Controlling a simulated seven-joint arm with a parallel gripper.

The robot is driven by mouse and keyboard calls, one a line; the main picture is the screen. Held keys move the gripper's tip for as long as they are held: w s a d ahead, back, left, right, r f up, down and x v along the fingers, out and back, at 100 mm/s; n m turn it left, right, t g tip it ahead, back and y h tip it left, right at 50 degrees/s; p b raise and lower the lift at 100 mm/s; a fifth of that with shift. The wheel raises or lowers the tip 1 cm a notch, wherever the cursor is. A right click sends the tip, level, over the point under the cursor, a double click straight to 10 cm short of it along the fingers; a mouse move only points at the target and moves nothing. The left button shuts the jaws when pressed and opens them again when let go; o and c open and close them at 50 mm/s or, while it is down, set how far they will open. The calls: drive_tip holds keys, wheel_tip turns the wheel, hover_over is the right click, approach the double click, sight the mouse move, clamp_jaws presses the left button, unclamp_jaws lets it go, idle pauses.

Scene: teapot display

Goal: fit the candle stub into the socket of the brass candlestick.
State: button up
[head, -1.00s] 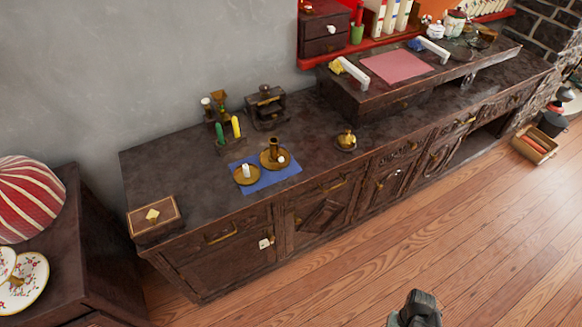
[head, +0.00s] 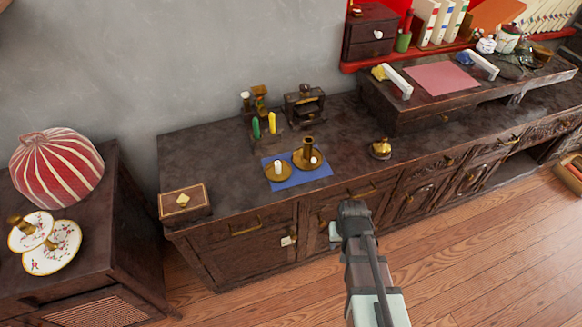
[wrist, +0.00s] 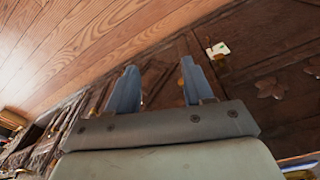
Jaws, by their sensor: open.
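A white candle stub (head: 278,167) stands upright on a round brass dish (head: 270,176) at the left of a blue cloth on the dark sideboard. The brass candlestick (head: 308,146), with a tall socket and round base, stands beside it to the right. A small white spot shows on its base; I cannot tell what it is. The inside of the socket is too small to see. My gripper (wrist: 159,72) is open and empty in the wrist view, its fingers in front of the cabinet fronts and floor. In the head view my arm is in front of the sideboard, apart from stub and candlestick.
Green (head: 256,128) and yellow (head: 272,122) candles stand behind the blue cloth (head: 318,177). A small brass object (head: 381,149) is to the right, a box (head: 185,201) at the left end. A raised shelf unit (head: 440,95) stands further right. Bare top lies between.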

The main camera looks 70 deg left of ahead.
sight(277, 164)
drive_tip(key=s+a+r+n+y, duration=0.1)
drive_tip(key=s+a+r+y, duration=0.1)
drive_tip(key=s+a+r, duration=0.65)
drive_tip(key=s+a+r+n+y, duration=0.15)
drive_tip(key=s+a+r, duration=0.35)
drive_tip(key=a+r, duration=0.7)
drive_tip(key=a+f, duration=0.2)
drive_tip(key=w+a+f+m, duration=0.1)
drive_tip(key=a+f, duration=0.1)
drive_tip(key=w+a+f+m+t, duration=0.1)
drive_tip(key=a+f, duration=0.1)
drive_tip(key=shift+w+a+m, duration=0.1)
drive_tip(key=shift+w+m, duration=0.1)
drive_tip(key=shift+m, duration=0.05)
drive_tip(key=x, duration=0.4)
drive_tip(key=shift+s+a, duration=0.25)
drive_tip(key=shift+a, duration=0.1)
drive_tip(key=shift+a+f, duration=0.15)
drive_tip(key=shift+f, duration=0.4)
clamp_jaws()
